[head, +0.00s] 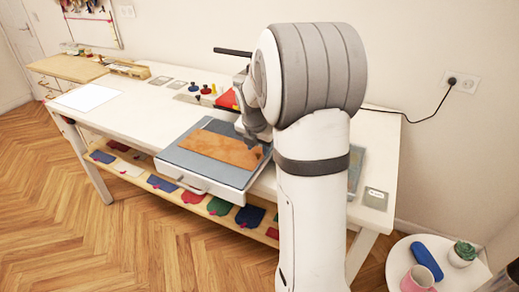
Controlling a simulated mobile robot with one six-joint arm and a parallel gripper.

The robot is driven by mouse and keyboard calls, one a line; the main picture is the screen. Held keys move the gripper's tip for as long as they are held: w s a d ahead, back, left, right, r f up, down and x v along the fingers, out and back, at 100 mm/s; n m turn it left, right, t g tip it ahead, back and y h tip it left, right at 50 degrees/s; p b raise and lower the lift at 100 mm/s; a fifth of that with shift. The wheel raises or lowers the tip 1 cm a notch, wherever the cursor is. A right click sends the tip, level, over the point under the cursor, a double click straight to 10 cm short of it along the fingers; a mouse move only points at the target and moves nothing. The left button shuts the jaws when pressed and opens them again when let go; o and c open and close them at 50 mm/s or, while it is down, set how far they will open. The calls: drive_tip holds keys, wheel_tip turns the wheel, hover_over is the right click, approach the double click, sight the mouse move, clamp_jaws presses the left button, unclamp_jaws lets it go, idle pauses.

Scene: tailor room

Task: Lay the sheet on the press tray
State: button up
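A brown leather-like sheet (218,146) is over the grey surface of the press tray (180,160). It looks flat and slightly turned, within the tray's outline. I cannot tell whether all of it touches the tray. The tray has a white front with a handle and sticks out at the table's front edge. My gripper (262,150) is at the right end of the sheet, pointing down. Its fingertips are small and dark, and my arm partly covers that area. I cannot tell whether they grip the sheet.
A white sheet of paper (88,97) lies on the left of the white table (140,118). Small bottles (205,89) and a red item (228,99) stand behind the tray. A shelf below holds coloured pieces. A round side table with a pink mug (418,280) is at right.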

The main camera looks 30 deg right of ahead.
drive_tip(key=v, duration=1)
drive_tip(key=s+a+f+m, duration=0.1)
drive_tip(key=s+a+m, duration=0.3)
drive_tip(key=s+m, duration=0.3)
drive_tip(key=s+a+f+m+y, duration=0.1)
drive_tip(key=s+a+m, duration=0.4)
drive_tip(key=s+m, duration=0.3)
drive_tip(key=s+a+f+m+y, duration=0.1)
drive_tip(key=s+a+m, duration=0.3)
drive_tip(key=s+m, duration=0.4)
drive_tip(key=shift+s+a+f+m, duration=0.15)
drive_tip(key=shift+f+m, duration=0.35)
drive_tip(key=shift+m, duration=0.7)
